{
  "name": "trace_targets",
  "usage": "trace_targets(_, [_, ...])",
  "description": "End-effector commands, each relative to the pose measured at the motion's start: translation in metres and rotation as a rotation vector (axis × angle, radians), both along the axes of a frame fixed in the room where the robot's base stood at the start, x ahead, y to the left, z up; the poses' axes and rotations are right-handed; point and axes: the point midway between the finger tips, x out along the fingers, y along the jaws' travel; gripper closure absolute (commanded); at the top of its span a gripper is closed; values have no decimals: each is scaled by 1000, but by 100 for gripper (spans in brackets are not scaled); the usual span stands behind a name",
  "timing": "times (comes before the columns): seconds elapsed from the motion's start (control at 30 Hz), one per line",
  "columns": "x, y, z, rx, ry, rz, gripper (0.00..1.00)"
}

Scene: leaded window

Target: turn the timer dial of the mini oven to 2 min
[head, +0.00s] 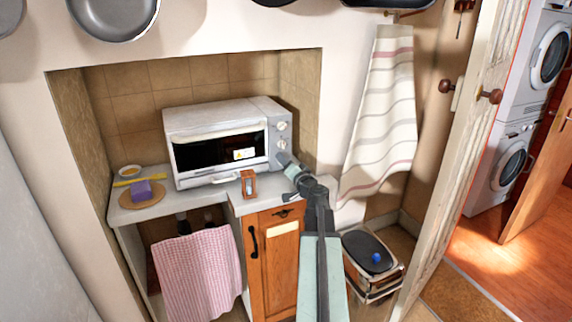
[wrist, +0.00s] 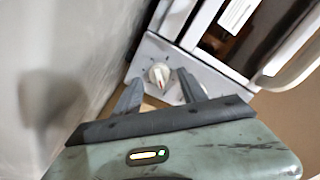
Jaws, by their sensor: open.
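The white mini oven (head: 217,135) stands on the counter in the tiled niche, its door shut. Its right-hand panel carries an upper dial (head: 281,126) and another dial (head: 282,143) below it. My gripper (head: 281,160) is at the lower part of this panel and hides what lies behind it. In the wrist view, a pale round dial (wrist: 159,75) with a red mark shows between the two fingers of my gripper (wrist: 160,82). The fingers are apart, one on each side of the dial; I cannot tell whether they touch it. Dial labels are not readable.
A small wooden-framed sandglass (head: 248,183) stands on the counter before the oven. A striped towel (head: 380,120) hangs at right, near my arm.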

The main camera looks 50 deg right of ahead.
Motion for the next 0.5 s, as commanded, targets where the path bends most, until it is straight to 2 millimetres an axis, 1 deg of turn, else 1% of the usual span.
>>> trace_targets(0.1, [-1,1,0,0,0,0,51])
trace_targets(0.17, [-1,1,0,0,0,0,67])
trace_targets(0.2, [-1,1,0,0,0,0,78])
trace_targets(0.27, [-1,1,0,0,0,0,95])
trace_targets(0.3, [-1,1,0,0,0,0,100])
trace_targets(0.4, [-1,1,0,6,-3,0,100])
trace_targets(0.5, [-1,1,0,54,-22,1,100])
